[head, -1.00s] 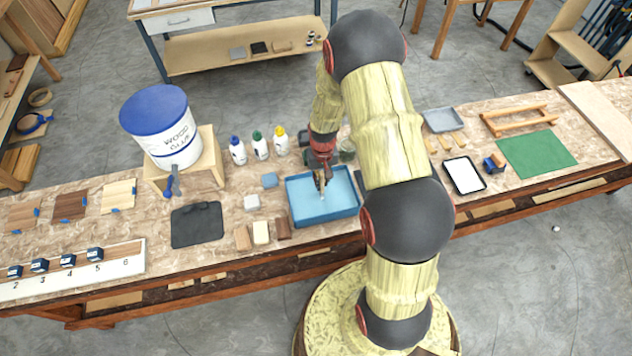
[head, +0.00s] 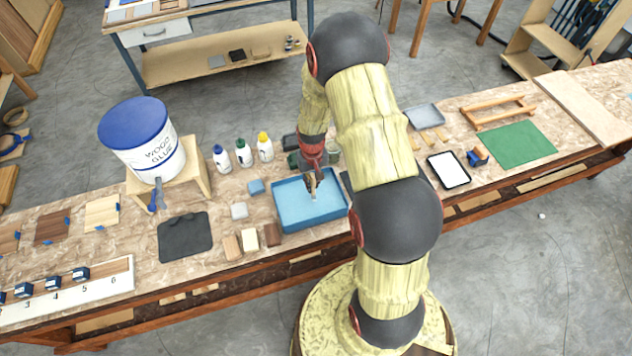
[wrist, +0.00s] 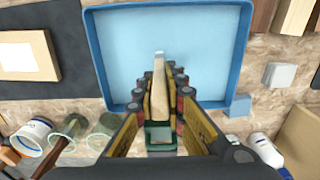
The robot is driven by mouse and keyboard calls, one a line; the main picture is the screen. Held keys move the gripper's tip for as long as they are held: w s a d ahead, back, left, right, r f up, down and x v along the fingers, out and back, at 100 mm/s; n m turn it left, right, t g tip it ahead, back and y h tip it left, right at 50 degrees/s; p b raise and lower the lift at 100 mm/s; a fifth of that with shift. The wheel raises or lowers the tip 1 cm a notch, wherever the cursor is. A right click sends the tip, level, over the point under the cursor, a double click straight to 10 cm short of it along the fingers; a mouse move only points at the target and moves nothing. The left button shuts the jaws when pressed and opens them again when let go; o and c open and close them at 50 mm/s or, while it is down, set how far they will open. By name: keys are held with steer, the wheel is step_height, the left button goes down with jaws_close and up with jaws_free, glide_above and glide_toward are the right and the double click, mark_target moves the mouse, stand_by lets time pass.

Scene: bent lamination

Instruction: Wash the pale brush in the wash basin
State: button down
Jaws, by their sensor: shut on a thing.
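The wash basin (head: 290,212) is a light blue, shallow rectangular tray on the workbench, directly under my gripper in the head view. My gripper (head: 311,186) points down over it. In the wrist view my gripper (wrist: 159,95) is shut on the pale brush (wrist: 159,85), a narrow pale wooden piece between the fingers. The brush's far end lies against the basin's pale blue inside (wrist: 120,50). I cannot tell how deep the brush reaches, and the bristles are not clear.
Glue bottles (head: 243,153) and small blocks (head: 249,240) stand left of the basin. A dark mat (head: 185,240) and a wood glue bucket (head: 148,150) are farther left. A white-topped tray (head: 448,171) and a green mat (head: 516,145) lie right. Glass jars (wrist: 72,126) stand near the basin.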

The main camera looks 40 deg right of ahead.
steer(key=a, duration=0.2)
steer(key=w+a, duration=0.1)
steer(key=a, duration=0.1)
steer(key=shift+w+a, duration=0.1)
steer(key=shift+a, duration=0.1)
stand_by(0.3)
steer(key=s+d, duration=0.1)
steer(key=d, duration=0.4)
steer(key=shift+s+d+b, duration=0.3)
steer(key=shift+d+b, duration=0.1)
steer(key=shift+r, duration=0.15)
step_height(320, 180, up, 6)
steer(key=a+p, duration=0.3)
steer(key=shift+w+p, duration=0.3)
steer(key=shift+w, duration=0.05)
stand_by(0.4)
stand_by(1.0)
